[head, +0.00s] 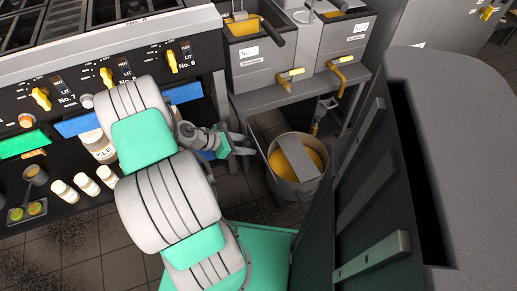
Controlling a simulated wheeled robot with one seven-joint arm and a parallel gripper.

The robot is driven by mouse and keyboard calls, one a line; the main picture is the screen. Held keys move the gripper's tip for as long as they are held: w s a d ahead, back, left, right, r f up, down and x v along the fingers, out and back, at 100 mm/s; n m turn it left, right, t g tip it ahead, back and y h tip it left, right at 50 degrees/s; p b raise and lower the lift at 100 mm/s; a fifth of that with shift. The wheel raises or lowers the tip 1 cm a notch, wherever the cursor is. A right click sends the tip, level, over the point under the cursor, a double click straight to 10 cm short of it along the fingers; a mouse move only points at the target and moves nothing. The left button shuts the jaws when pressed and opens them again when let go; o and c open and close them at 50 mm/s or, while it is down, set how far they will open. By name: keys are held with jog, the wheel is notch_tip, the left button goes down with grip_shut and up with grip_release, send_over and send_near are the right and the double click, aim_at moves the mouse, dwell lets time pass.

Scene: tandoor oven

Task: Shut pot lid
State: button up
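A round grey metal pot (283,188) stands on the floor right of centre, with yellow-orange contents showing. A flat grey strip (298,158) lies across the middle of its top; I cannot tell whether this is part of the lid. The yellow shows on both sides of the strip. My gripper (246,144) is left of the pot and points right towards it. Its two grey fingers are apart with nothing seen between them. The gripper looks clear of the pot, though the exact gap and height are hard to judge.
Fryer units with yellow taps (289,74) stand on a grey shelf (300,92) behind the pot. A large dark grey cabinet-like body (450,130) fills the right side. A counter with bottles (86,184) and a stove front with yellow knobs (106,77) are at left.

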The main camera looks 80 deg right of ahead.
aim_at(252, 139)
jog(key=c, duration=0.7)
jog(key=shift+s+d+r+p, duration=0.35)
jog(key=shift+s+p, duration=0.2)
jog(key=shift+s, duration=0.15)
jog(key=shift+s+d+r+p, duration=0.25)
jog(key=shift+s+d+p, duration=0.1)
jog(key=shift+s+p, duration=0.25)
jog(key=shift+c, duration=0.2)
jog(key=shift+s+d, duration=0.15)
jog(key=shift+s, duration=0.05)
jog(key=shift+s+d+r, duration=0.15)
jog(key=shift+s+d, duration=0.1)
jog(key=shift+s, duration=0.15)
jog(key=shift+s+d+r+p, duration=0.1)
jog(key=shift+s+d+p, duration=0.25)
jog(key=shift+s, duration=0.2)
jog(key=shift+s+d+p, duration=0.2)
jog(key=shift+s+d, duration=0.1)
jog(key=shift+s, duration=0.25)
